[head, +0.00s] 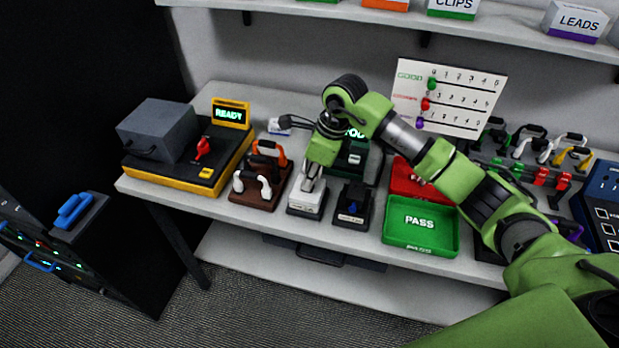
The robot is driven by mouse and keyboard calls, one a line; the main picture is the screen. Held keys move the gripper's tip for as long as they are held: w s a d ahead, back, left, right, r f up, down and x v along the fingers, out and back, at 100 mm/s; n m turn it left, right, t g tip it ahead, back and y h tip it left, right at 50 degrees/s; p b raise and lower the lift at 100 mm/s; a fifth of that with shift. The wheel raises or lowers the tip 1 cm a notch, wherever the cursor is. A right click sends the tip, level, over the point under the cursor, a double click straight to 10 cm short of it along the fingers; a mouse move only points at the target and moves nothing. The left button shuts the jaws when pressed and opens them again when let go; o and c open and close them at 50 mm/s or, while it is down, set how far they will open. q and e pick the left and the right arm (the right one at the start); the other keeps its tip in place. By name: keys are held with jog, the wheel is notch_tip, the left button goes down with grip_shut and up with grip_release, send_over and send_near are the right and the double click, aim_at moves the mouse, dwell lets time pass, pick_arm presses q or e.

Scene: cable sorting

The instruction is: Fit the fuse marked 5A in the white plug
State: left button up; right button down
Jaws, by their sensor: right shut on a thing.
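My right gripper (312,178) reaches down over a small grey stand with a white top (305,199) on the bench. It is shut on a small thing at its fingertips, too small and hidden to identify. The white piece on this stand looks like the white plug, but its details are unclear. A matching dark stand with a blue piece (351,208) is just to the right. No fuse and no 5A marking can be read. My left gripper is not in view.
A green PASS tray (421,226) and a red tray (405,178) lie to the right. A brown rack (262,180) with orange and white cables and a yellow-edged READY tester (180,165) stand left. A peg board (448,95) is behind. My right arm covers the bench's right part.

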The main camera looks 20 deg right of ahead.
jog(key=c, duration=2)
grip_release()
jog(key=shift+o, duration=0.5)
jog(key=o, duration=0.4)
jog(key=shift+r, duration=0.1)
jog(key=shift+o, duration=0.2)
jog(key=shift+w+r, duration=0.1)
jog(key=shift+r, duration=0.05)
jog(key=shift+c, duration=0.2)
